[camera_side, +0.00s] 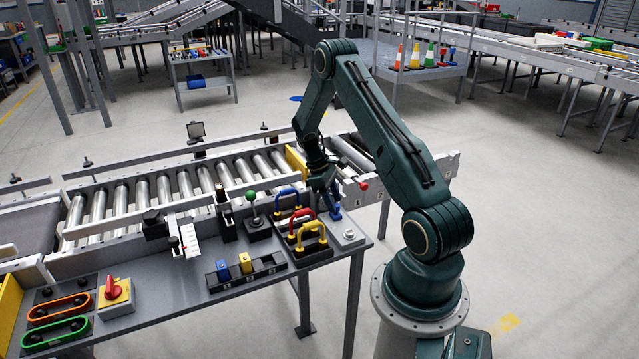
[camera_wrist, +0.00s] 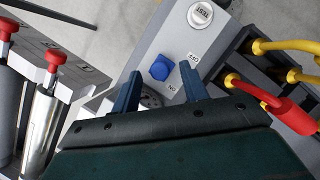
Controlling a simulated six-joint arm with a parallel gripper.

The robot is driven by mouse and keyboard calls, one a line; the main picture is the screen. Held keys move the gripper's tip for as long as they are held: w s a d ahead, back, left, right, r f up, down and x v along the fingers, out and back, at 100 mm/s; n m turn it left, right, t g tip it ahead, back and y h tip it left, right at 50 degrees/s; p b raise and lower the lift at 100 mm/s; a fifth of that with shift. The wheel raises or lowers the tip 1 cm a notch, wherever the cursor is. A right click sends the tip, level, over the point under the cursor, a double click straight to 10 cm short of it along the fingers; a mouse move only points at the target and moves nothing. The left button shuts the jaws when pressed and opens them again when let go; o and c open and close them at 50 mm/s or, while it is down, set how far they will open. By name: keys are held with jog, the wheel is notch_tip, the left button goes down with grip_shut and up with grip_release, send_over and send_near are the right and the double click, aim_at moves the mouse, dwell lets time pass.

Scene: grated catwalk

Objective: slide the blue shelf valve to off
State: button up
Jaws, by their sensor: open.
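The blue valve knob (camera_wrist: 161,68) stands on a pale grey box (camera_wrist: 176,40) in the wrist view. The box carries an OFF label (camera_wrist: 193,61) and an ON label (camera_wrist: 172,88) beside the knob. The knob looks a little nearer to ON, but I cannot be sure. My gripper (camera_wrist: 158,80) is open, with one finger on each side of the knob in the picture and nothing held. I cannot tell how high the fingertips are. In the side view my gripper (camera_side: 333,209) is low over the bench's right end, hiding most of the knob.
Blue, red and yellow handles (camera_side: 312,229) stand close left of the box; in the wrist view the red one (camera_wrist: 292,113) is at right. A white TEST button (camera_wrist: 200,15) is on the box. The roller conveyor (camera_side: 163,190) with red-knobbed pins (camera_wrist: 55,58) runs behind.

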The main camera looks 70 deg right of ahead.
jog(key=shift+s+f, duration=0.25)
jog(key=shift+f, duration=0.3)
jog(key=shift+c, duration=0.2)
grip_shut()
jog(key=shift+s+a, duration=1.25)
jog(key=shift+a, duration=0.05)
jog(key=shift+o, duration=0.2)
grip_release()
jog(key=shift+w+d+r, duration=0.1)
jog(key=shift+r, duration=0.05)
